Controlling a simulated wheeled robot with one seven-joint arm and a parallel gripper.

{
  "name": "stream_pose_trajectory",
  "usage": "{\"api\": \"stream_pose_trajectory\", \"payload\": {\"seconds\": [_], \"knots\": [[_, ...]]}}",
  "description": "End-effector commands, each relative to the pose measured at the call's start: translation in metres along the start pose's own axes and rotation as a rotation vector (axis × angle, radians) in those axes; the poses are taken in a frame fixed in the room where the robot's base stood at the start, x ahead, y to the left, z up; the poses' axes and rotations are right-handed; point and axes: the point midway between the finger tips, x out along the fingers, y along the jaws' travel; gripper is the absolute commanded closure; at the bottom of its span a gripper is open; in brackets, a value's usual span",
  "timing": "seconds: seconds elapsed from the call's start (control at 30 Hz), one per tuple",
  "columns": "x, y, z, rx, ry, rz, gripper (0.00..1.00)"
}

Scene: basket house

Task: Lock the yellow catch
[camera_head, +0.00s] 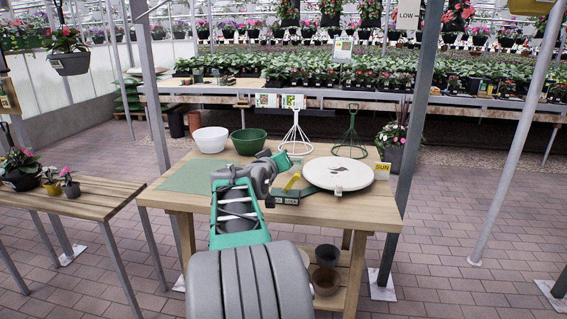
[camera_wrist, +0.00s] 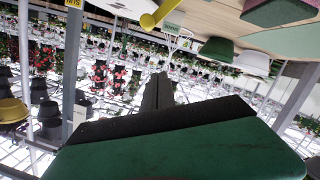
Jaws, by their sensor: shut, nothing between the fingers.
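The yellow catch (camera_head: 292,181) is a short slanted lever on a dark base with a green label (camera_head: 291,202), on the wooden table (camera_head: 230,208). In the wrist view the catch (camera_wrist: 160,12) shows at the top as a yellow bar with a rounded end, a small green label (camera_wrist: 173,28) below it. My gripper (camera_wrist: 158,90) is shut and empty, its dark fingers together in the middle of the wrist view and apart from the catch there. In the head view my arm's end is just left of and behind the catch, and hides part of that area.
A round cream disc (camera_head: 339,174) lies right of the catch, with a yellow SUN card (camera_head: 383,171) beside it. White (camera_head: 210,139) and green (camera_head: 248,141) bowls and white (camera_head: 295,139) and green (camera_head: 350,140) wire stands are behind. A green mat (camera_head: 196,176) lies left.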

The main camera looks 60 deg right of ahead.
Motion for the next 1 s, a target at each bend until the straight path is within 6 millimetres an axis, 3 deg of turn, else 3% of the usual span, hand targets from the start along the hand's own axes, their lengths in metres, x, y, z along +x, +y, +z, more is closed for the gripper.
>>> {"api": "stream_pose_trajectory", "payload": {"seconds": [0.1, 0.3, 0.47, 0.87, 0.97, 1.0], "knots": [[-0.031, 0.000, 0.001, -0.001, 0.003, -0.003, 1.00], [-0.070, 0.002, 0.002, -0.001, 0.002, -0.003, 1.00], [-0.081, 0.003, 0.003, -0.001, 0.000, -0.002, 1.00], [-0.082, 0.002, 0.003, -0.001, -0.001, -0.004, 1.00], [-0.094, -0.012, -0.007, 0.005, -0.016, -0.062, 1.00], [-0.105, -0.025, -0.014, 0.009, -0.031, -0.114, 1.00]]}}
